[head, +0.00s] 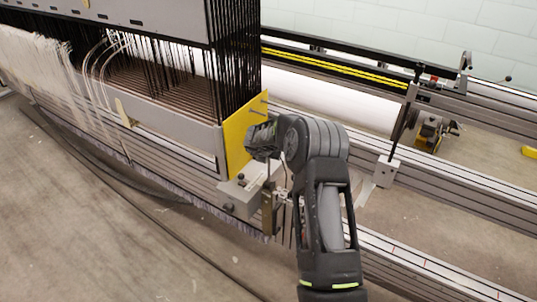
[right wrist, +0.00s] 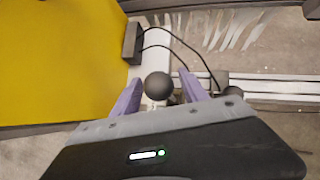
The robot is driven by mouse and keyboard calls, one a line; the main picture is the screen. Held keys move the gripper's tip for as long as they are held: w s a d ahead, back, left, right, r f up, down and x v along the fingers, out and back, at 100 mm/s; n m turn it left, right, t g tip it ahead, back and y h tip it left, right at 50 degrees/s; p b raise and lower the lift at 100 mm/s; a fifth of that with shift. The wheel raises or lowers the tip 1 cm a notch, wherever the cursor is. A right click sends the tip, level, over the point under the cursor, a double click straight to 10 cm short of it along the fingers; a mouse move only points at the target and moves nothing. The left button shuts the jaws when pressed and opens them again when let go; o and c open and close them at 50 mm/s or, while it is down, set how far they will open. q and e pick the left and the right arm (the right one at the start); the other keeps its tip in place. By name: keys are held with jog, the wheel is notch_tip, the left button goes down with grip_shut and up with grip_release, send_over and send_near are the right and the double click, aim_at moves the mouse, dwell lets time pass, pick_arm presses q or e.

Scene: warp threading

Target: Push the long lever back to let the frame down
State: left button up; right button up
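My right arm reaches up in the head view, and its gripper (head: 277,193) is beside the yellow end plate (head: 236,128) of the frame, partly hidden by my own wrist. In the right wrist view my right gripper (right wrist: 160,90) has its two purple fingers apart. A round black knob (right wrist: 157,86) shows between them, with gaps on both sides; I cannot tell how deep it sits. Its shaft is mostly hidden. A long upright lever (head: 403,118) with a dark knob stands farther right in the head view, apart from my gripper. My left gripper is not in view.
The frame with dark vertical wires (head: 233,60) and white threads (head: 35,60) fills the left. A grey box (head: 240,190) sits below the yellow plate. A white roller (head: 330,98) and grey rails lie behind. Dark cables (right wrist: 185,45) run near the knob.

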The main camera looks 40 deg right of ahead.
jog(key=v, duration=0.7)
jog(key=shift+s+a+r, duration=0.15)
jog(key=shift+a+r, duration=0.05)
jog(key=shift+r, duration=0.1)
dwell(0.4)
